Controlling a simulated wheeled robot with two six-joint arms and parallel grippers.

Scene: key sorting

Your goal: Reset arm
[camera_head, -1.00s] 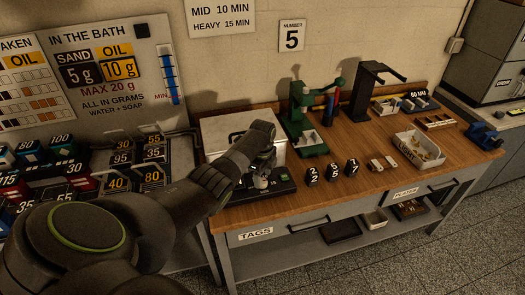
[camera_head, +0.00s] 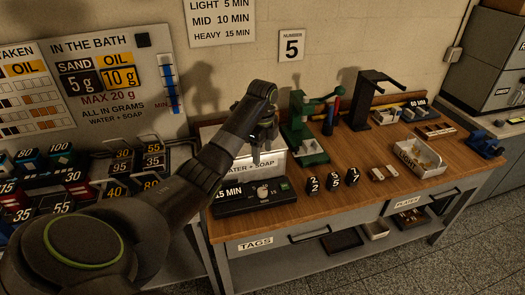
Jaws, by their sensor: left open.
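My left arm reaches in from the lower left. Its gripper (camera_head: 264,150) hangs fingers-down and open, with nothing seen between the fingers. It is raised in front of the light box labelled water + soap (camera_head: 232,170), partly covering it. The black timer unit marked 15 MIN (camera_head: 235,204), with a small knob on top, lies below and in front of the gripper on the wooden bench. The gripper is apart from the timer. My right gripper is not in view.
A green press (camera_head: 302,135) stands close right of the gripper, with a black stand (camera_head: 361,115) further right. Small black number blocks (camera_head: 333,181) and a white tray (camera_head: 418,160) sit on the bench (camera_head: 360,205). Coloured numbered blocks (camera_head: 62,160) stand at the left.

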